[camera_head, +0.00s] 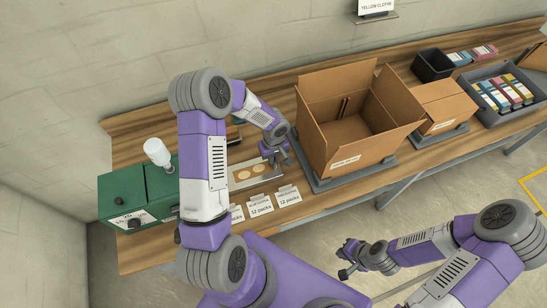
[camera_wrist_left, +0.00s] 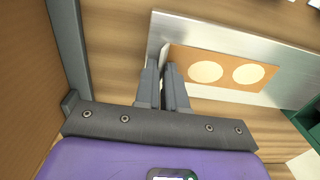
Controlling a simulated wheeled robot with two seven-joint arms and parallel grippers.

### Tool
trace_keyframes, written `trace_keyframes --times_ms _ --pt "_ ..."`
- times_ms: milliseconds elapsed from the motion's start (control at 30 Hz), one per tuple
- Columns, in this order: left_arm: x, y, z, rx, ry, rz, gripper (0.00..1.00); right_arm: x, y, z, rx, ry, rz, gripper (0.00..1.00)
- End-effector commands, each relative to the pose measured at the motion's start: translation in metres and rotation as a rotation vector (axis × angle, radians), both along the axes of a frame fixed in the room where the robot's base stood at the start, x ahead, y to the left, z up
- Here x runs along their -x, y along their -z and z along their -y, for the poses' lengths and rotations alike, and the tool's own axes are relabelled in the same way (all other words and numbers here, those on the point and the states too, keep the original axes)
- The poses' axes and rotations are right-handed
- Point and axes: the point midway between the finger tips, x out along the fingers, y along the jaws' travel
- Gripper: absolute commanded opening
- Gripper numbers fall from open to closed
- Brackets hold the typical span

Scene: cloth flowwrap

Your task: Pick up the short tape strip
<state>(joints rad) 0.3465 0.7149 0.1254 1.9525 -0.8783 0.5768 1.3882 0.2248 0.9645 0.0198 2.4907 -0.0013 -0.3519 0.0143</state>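An orange-brown strip with cream round spots (camera_wrist_left: 224,71) lies on a flat metal plate (camera_wrist_left: 235,40) in the left wrist view. The same spotted strip (camera_head: 246,174) shows small in the head view. I cannot make out a separate short tape strip. My left gripper (camera_head: 277,160) is over the right end of the plate. My right gripper (camera_head: 344,260) is open and empty, out in front of the table.
A large open cardboard box (camera_head: 352,160) stands right of my left gripper. A green box (camera_head: 120,194) and a white bottle (camera_head: 157,151) are at left. Cards marked 12 packs (camera_head: 260,206) line the front edge. A smaller carton (camera_head: 443,108) and grey bin (camera_head: 510,113) are farther right.

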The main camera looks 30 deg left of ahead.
Motion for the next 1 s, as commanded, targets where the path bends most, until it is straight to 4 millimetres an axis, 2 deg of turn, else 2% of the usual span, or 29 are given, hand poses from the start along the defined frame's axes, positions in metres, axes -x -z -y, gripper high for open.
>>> trace_keyframes --times_ms 467,800,1000 --pt "0.000 0.000 0.001 0.001 0.001 0.001 0.00 0.000 0.001 0.000 0.000 0.000 0.000 0.00" --pt "0.006 0.002 0.018 0.001 0.005 -0.001 0.00 0.000 0.015 0.000 0.000 0.000 0.000 0.00" --pt "0.008 0.001 0.022 0.001 0.005 -0.002 0.00 0.000 0.016 0.000 0.000 0.000 0.000 0.00"
